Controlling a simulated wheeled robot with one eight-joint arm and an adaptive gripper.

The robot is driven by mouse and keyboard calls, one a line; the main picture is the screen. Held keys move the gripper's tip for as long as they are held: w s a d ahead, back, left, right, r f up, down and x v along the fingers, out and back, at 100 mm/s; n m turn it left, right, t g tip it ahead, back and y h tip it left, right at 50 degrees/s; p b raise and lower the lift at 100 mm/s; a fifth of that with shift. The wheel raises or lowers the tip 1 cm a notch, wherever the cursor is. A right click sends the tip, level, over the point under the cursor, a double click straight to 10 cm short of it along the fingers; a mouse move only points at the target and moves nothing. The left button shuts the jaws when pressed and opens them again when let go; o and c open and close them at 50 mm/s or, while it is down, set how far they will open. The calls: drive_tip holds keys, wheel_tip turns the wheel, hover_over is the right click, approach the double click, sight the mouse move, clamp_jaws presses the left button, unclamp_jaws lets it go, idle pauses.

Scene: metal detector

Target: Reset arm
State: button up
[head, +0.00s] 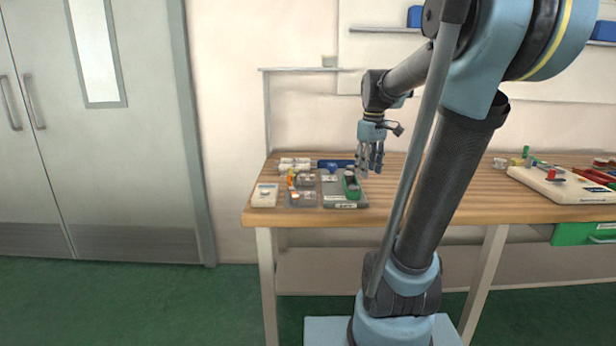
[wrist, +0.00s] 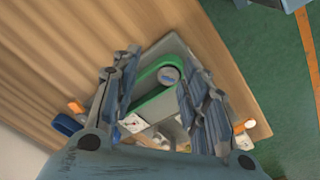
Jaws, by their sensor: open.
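My gripper (head: 371,160) hangs pointing down above the left part of the wooden table (head: 420,208), over and a little behind a grey tray. In the wrist view, my gripper (wrist: 160,95) has its fingers spread apart with nothing between them. Below the fingers lies a green and grey device (wrist: 157,75), which also shows in the head view (head: 351,185) on the grey tray (head: 340,202). It is apart from the fingers. The fingers hide parts of the small items around it.
A white box (head: 264,195), an orange item (head: 291,178) and a blue item (head: 336,164) lie near the tray. A white board (head: 560,185) with a red knob and red tools stand at the right. The table middle is largely clear. Double doors (head: 100,130) are at left.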

drive_tip(key=s+f+m+t, duration=0.1)
drive_tip(key=s+f+m, duration=0.6)
drive_tip(key=s+f, duration=1)
drive_tip(key=s, duration=0.3)
drive_tip(key=shift+s+a+f, duration=0.15)
drive_tip(key=shift+s+f, duration=0.2)
drive_tip(key=shift+f, duration=0.05)
drive_tip(key=shift+w+f, duration=0.2)
drive_tip(key=shift+w, duration=0.2)
